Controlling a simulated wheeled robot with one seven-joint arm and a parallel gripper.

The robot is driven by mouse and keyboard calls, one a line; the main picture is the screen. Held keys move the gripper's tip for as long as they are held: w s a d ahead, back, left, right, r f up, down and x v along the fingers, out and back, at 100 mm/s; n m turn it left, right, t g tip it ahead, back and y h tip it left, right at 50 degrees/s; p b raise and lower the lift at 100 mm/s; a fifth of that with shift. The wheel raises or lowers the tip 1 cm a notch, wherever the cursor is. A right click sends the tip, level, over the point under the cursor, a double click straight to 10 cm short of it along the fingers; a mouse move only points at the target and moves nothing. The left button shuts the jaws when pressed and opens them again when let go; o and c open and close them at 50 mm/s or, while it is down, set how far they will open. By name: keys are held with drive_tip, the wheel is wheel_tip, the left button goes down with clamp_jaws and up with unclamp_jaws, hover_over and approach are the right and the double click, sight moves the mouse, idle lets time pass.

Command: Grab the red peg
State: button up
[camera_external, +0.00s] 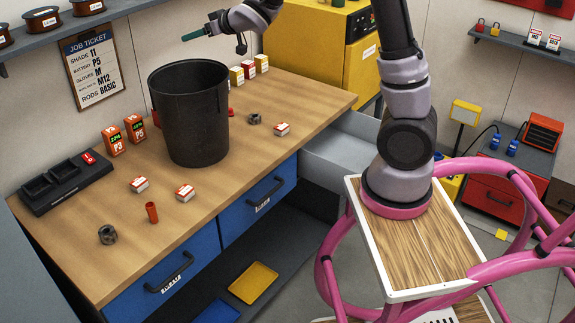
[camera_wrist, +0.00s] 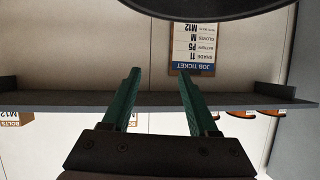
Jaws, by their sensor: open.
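A small red-orange peg (camera_external: 152,212) stands upright near the front edge of the wooden workbench (camera_external: 250,138), in the external view. My gripper (camera_external: 193,36) is high above the back of the bench, near the bin's rim and far from the peg. In the wrist view my gripper (camera_wrist: 158,75) shows two green fingers spread apart with nothing between them. The peg is not visible in the wrist view.
A tall black bin (camera_external: 190,120) stands mid-bench. Around the peg are a metal nut (camera_external: 108,235), small boxes (camera_external: 185,193) and a black charger tray (camera_external: 66,183). A job ticket (camera_wrist: 193,48) hangs on the wall below a shelf (camera_external: 60,27). A drawer (camera_external: 335,155) stands open at right.

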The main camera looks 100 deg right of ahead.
drive_tip(key=s+d+f+n, duration=0.1)
drive_tip(key=s+d+f, duration=0.1)
drive_tip(key=d+f, duration=0.55)
drive_tip(key=n+t+y, duration=0.1)
drive_tip(key=n+y, duration=0.4)
drive_tip(key=y, duration=0.1)
approach(231, 109)
drive_tip(key=shift+s+d+f, duration=0.2)
drive_tip(key=shift+s, duration=0.1)
drive_tip(key=shift+w+f, duration=0.1)
drive_tip(key=shift+f, duration=0.2)
drive_tip(key=x, duration=1)
drive_tip(key=shift+w+r, duration=0.35)
clamp_jaws()
